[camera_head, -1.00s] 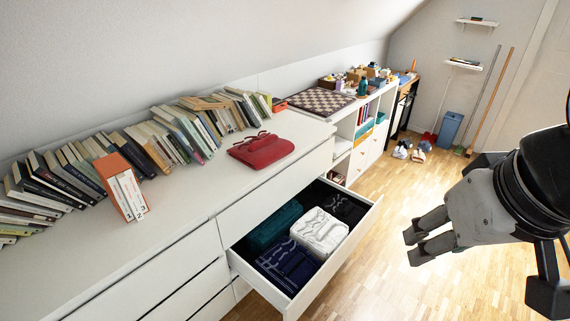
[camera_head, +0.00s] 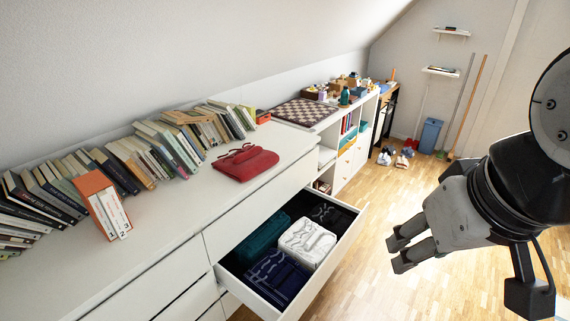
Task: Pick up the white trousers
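The white trousers (camera_head: 308,241) lie folded in the open drawer (camera_head: 318,286) of the white dresser. They sit between a teal folded garment (camera_head: 262,240), a dark blue folded garment (camera_head: 272,281) and a black folded garment (camera_head: 334,216). My gripper (camera_head: 397,255) is to the right of the drawer, out over the floor and apart from the trousers. Its two fingers point left with a gap between them, and nothing is held. The underside of the trousers is hidden.
A red folded garment (camera_head: 245,162) lies on the dresser top (camera_head: 190,205), with a long row of books (camera_head: 150,150) behind it. A chessboard (camera_head: 305,112) lies on the unit beyond. Shoes (camera_head: 402,157) and a blue bin (camera_head: 430,136) stand at the back. The floor right of the drawer is clear.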

